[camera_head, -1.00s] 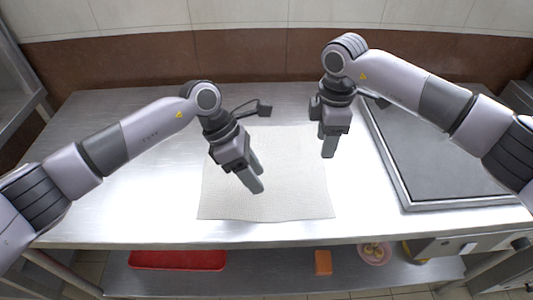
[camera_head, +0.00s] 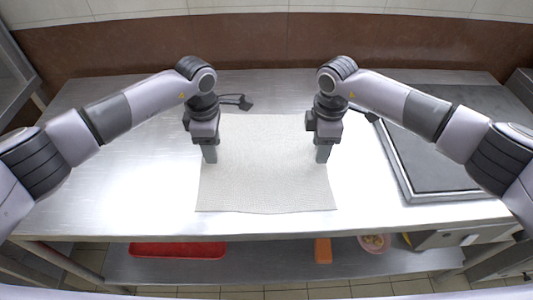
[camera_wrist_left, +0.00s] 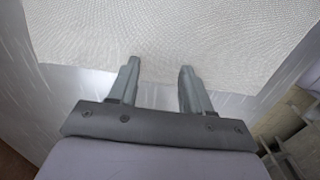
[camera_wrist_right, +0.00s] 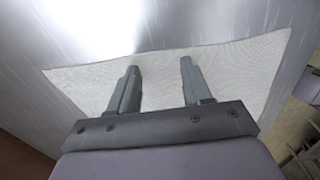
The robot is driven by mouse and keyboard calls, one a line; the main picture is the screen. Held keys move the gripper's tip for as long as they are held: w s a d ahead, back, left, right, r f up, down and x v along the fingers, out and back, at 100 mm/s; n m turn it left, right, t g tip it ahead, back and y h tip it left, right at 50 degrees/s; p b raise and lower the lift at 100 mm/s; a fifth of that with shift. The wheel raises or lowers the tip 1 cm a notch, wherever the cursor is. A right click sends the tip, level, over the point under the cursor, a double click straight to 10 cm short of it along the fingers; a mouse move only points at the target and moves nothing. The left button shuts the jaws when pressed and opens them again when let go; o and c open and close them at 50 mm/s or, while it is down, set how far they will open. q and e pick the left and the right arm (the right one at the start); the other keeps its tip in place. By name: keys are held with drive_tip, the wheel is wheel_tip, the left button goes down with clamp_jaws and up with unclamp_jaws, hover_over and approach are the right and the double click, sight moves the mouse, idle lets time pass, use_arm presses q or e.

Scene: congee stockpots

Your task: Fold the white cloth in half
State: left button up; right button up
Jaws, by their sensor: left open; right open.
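The white cloth (camera_head: 265,175) lies flat and spread out on the steel table, roughly square, with its near edge close to the table's front. My left gripper (camera_head: 210,158) points down over the cloth's left side, open and empty. In the left wrist view the cloth (camera_wrist_left: 190,35) lies beyond the open fingers (camera_wrist_left: 158,75). My right gripper (camera_head: 323,157) points down over the cloth's right side, open and empty. In the right wrist view the cloth (camera_wrist_right: 215,65) lies under the open fingers (camera_wrist_right: 160,75). The grippers hide parts of both side edges.
A griddle-like dark plate with a metal rim (camera_head: 410,190) stands on the right of the table. The table's left side (camera_head: 110,180) is clear. A lower shelf holds a red tray (camera_head: 178,250), an orange block (camera_head: 322,250) and a pink bowl (camera_head: 373,243).

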use_arm(q)
drive_tip(key=shift+f, duration=0.3)
use_arm(e)
drive_tip(key=shift+f, duration=0.3)
use_arm(q)
drive_tip(key=shift+f, duration=0.15)
use_arm(e)
drive_tip(key=shift+f, duration=0.1)
use_arm(q)
drive_tip(key=shift+c, duration=1.2)
use_arm(e)
drive_tip(key=shift+c, duration=1.2)
use_arm(q)
clamp_jaws()
use_arm(e)
clamp_jaws()
use_arm(q)
drive_tip(key=shift+r, duration=0.2)
use_arm(e)
drive_tip(key=shift+r, duration=0.2)
